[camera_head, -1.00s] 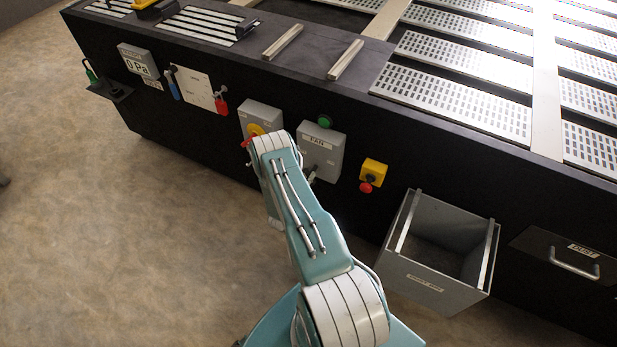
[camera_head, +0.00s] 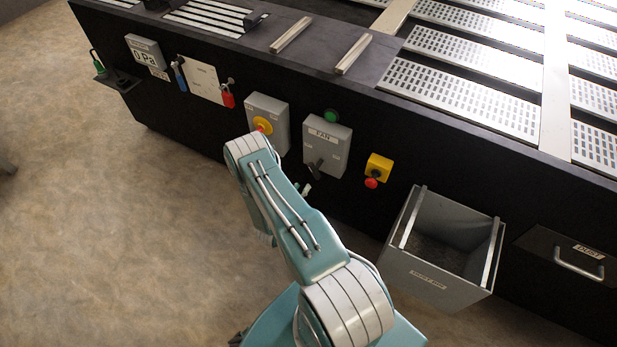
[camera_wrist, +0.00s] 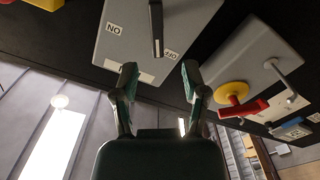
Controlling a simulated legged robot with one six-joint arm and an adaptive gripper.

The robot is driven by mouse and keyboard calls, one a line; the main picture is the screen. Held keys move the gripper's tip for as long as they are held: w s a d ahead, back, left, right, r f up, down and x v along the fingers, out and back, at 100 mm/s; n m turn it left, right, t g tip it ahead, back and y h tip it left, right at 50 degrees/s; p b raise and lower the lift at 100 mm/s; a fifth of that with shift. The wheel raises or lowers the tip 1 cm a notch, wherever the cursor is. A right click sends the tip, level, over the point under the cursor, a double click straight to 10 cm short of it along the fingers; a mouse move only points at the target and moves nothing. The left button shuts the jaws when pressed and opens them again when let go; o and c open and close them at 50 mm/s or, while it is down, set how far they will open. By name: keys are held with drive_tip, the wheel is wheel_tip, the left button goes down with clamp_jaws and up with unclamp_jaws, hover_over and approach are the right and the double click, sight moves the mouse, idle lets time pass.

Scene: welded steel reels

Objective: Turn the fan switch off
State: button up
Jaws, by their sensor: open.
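The grey fan switch box (camera_head: 327,145), labelled FAN, is on the black side panel, with a dark lever (camera_head: 315,168) on its lower part. In the wrist view the box (camera_wrist: 125,40) appears upside down with ON and OFF labels, and the lever (camera_wrist: 157,28) sticks out between them. I cannot tell which position it is set to. My gripper (camera_wrist: 159,72) is open and empty; its two fingers point towards the box, with the lever ahead of the gap and apart from them. In the head view my arm mostly hides the gripper.
A green button or lamp (camera_head: 331,116) sits above the fan box. A grey box with a yellow and red rotary switch (camera_head: 263,125) is to its left. A yellow box with a red knob (camera_head: 378,168) is to its right, above an open grey bin (camera_head: 428,277).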

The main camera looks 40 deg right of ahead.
drive_tip(key=shift+v, duration=1.7)
